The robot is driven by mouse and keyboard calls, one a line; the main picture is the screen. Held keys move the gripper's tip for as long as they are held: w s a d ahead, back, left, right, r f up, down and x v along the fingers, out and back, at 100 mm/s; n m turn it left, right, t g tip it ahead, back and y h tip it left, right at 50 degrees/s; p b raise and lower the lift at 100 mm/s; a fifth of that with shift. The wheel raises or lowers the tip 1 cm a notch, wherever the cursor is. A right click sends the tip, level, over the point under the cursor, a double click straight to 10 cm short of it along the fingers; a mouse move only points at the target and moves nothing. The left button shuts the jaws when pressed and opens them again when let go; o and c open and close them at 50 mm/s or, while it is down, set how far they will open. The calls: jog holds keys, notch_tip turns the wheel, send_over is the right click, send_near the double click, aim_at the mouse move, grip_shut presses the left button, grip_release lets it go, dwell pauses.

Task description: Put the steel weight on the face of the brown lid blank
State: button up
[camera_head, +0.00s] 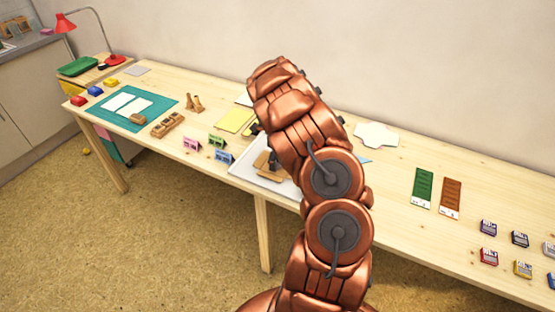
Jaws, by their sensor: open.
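My copper-coloured arm rises through the middle of the view and bends over the table. My gripper is hidden behind it, so I cannot see its fingers or what is between them. Flat brown pieces (262,162) lie on a white tray (246,175), partly covered by my arm. One may be the brown lid blank, but I cannot tell. A small dark shape shows beside them at the arm's edge, too small to name. I cannot make out the steel weight with certainty.
The long wooden table (400,165) also holds a teal mat (165,100), small folded cards (217,141), yellow sheets (234,120), a green strip (423,187), a brown strip (450,197) and several inkpads (488,228). The table between tray and strips is mostly clear.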

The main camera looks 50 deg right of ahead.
jog(key=shift+r, duration=0.1)
notch_tip(320, 180, up, 11)
jog(key=b, duration=0.3)
jog(key=s+a+r+n, duration=0.4)
jog(key=a+n, duration=0.1)
jog(key=a, duration=0.2)
jog(key=s+a+r+n, duration=0.3)
jog(key=a+n, duration=0.2)
jog(key=a, duration=0.3)
jog(key=s+a+r+n, duration=0.4)
jog(key=a+n, duration=0.1)
jog(key=a, duration=0.2)
jog(key=s+a+f+n+g, duration=0.1)
jog(key=s+a+f+n, duration=0.1)
jog(key=s+a+n, duration=1.3)
jog(key=s+n, duration=0.2)
jog(key=s, duration=0.2)
jog(key=shift+s+a+f+g, duration=0.15)
jog(key=shift+a+f+g, duration=0.1)
jog(key=shift+f+g, duration=0.15)
jog(key=shift+r, duration=0.1)
